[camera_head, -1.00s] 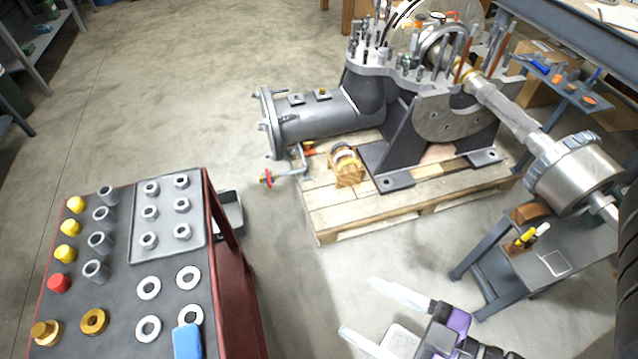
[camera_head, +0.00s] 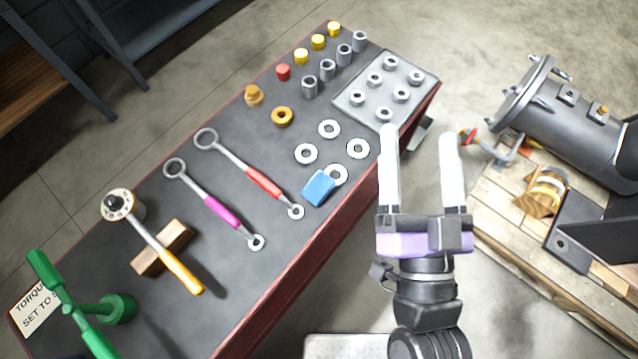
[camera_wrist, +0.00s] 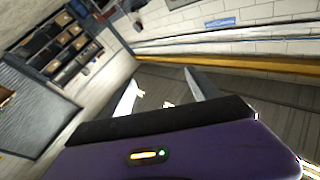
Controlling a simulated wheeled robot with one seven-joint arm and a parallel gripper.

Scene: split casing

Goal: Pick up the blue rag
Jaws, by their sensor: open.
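The blue rag (camera_head: 318,187) is a small folded block near the right edge of the dark tool table (camera_head: 225,250) in the head view. It lies beside the white washers and partly covers one of them. My gripper (camera_head: 420,140) is open and empty, to the right of the rag and beyond the table's red side. Its two pale fingers point away from me, up the picture. In the wrist view my gripper's fingers (camera_wrist: 165,88) are apart with nothing between them. The rag does not show in the wrist view.
Close to the rag are a red-handled wrench (camera_head: 262,182), white washers (camera_head: 306,153) and a tray of nuts (camera_head: 352,95). A wooden pallet (camera_head: 500,215) with machinery stands at right. A green tool (camera_head: 118,307) stands at the table's lower left.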

